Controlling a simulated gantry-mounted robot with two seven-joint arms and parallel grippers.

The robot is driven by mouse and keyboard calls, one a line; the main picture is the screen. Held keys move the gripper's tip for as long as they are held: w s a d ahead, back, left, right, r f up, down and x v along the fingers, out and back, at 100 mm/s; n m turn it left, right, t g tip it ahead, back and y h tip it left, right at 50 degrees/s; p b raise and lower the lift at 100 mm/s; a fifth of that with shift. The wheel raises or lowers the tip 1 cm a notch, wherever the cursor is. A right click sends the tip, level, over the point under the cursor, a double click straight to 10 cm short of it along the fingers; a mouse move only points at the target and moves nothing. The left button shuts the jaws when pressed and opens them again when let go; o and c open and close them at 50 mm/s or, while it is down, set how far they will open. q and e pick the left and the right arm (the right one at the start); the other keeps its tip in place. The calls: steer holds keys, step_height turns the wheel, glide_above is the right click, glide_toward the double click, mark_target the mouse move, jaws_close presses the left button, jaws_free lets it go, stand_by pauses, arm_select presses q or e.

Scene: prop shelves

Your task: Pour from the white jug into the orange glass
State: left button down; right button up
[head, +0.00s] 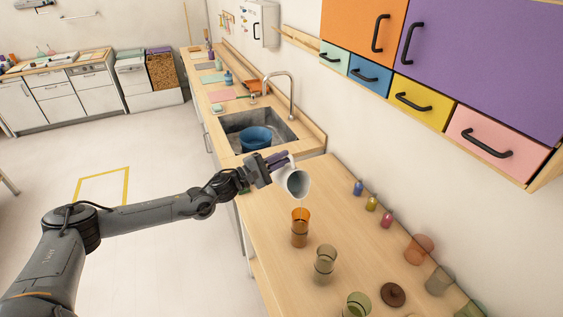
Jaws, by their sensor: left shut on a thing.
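The white jug (296,181) is in my left gripper (274,164), above the wooden counter in the middle of the head view. The jug is tilted, with its open mouth facing down and to the right. My left gripper is shut on the jug at its upper left side. The orange glass (300,228) stands upright on the counter, below the jug and apart from it. I cannot make out any liquid leaving the jug. My right gripper is not in view.
A clear brownish glass (325,263) and a green glass (357,305) stand nearer on the counter. A brown lid-like disc (393,295) lies right of them. Small bottles (371,203) line the wall side. A sink with a blue bowl (256,138) lies behind.

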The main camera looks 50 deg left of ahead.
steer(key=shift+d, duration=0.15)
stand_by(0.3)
arm_select(q)
steer(key=shift+b, duration=0.3)
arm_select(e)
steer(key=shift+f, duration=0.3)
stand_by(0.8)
arm_select(q)
steer(key=shift+d, duration=0.1)
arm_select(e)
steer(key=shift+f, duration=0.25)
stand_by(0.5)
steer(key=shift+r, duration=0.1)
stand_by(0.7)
